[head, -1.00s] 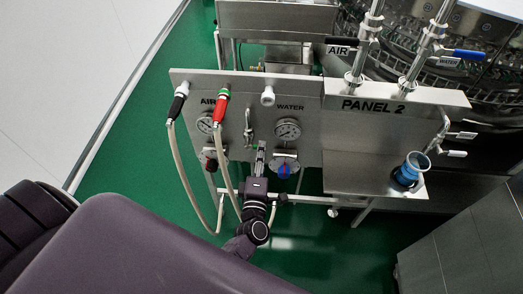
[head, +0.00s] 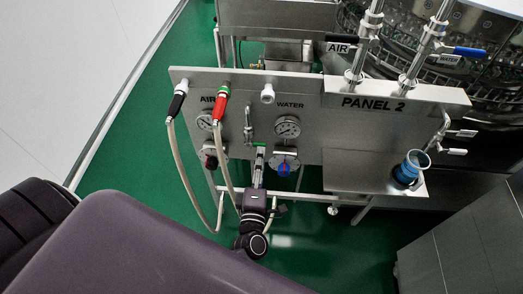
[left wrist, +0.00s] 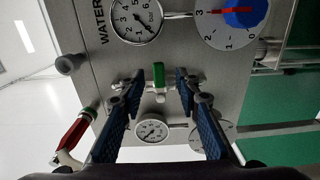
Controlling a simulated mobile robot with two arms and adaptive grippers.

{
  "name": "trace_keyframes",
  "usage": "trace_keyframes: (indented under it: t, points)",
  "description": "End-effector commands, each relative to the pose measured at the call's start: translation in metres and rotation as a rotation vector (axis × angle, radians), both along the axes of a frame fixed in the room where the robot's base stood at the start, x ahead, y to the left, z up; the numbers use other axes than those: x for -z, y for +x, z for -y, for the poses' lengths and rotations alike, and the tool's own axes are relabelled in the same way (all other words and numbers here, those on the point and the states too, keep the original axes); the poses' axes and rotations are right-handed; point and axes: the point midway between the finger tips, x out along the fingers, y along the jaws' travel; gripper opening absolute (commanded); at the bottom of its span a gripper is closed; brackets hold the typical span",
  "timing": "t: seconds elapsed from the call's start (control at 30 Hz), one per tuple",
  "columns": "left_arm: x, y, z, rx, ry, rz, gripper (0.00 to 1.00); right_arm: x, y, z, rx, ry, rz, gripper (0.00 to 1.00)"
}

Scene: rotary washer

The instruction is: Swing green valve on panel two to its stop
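The green valve (left wrist: 158,75) has a short green handle on a metal fitting on the panel. In the head view the green handle (head: 261,145) shows just beyond my fingertips, below the panel's middle. My left gripper (left wrist: 160,82) is open, with one blue-padded finger on each side of the handle. I see gaps between the handle and both fingers; no contact shows. The gripper also shows in the head view (head: 258,168), reaching up toward panel two (head: 348,140). My right gripper is not in view.
Two gauges, AIR (head: 207,122) and WATER (head: 288,127), flank the valve's pipe. A blue-marked regulator dial (head: 284,168) sits close on the right. Hoses with black (head: 178,98) and red (head: 220,105) connectors hang left. A blue cup-shaped fitting (head: 409,169) is at right.

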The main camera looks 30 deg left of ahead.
Motion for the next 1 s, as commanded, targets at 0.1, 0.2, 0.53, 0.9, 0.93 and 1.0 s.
trace_keyframes:
  t: [0.1, 0.2, 0.53, 0.9, 0.93, 1.0]
  points:
    - [0.001, -0.027, 0.010, 0.001, 0.001, -0.004, 0.30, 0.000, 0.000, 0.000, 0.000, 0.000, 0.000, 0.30]
    - [0.001, -0.045, 0.016, 0.001, 0.000, -0.004, 0.30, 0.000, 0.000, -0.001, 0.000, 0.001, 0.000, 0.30]
    - [0.000, -0.074, 0.028, 0.001, 0.001, -0.001, 0.30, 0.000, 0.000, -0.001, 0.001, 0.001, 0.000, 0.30]
    - [0.000, -0.075, 0.028, 0.001, 0.001, -0.001, 0.30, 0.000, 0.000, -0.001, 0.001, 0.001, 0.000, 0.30]
    - [0.000, -0.075, 0.028, 0.001, 0.001, -0.001, 0.30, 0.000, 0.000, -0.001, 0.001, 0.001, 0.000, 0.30]
    - [0.000, -0.075, 0.028, 0.001, 0.001, -0.001, 0.30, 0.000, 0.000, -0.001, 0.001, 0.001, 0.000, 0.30]
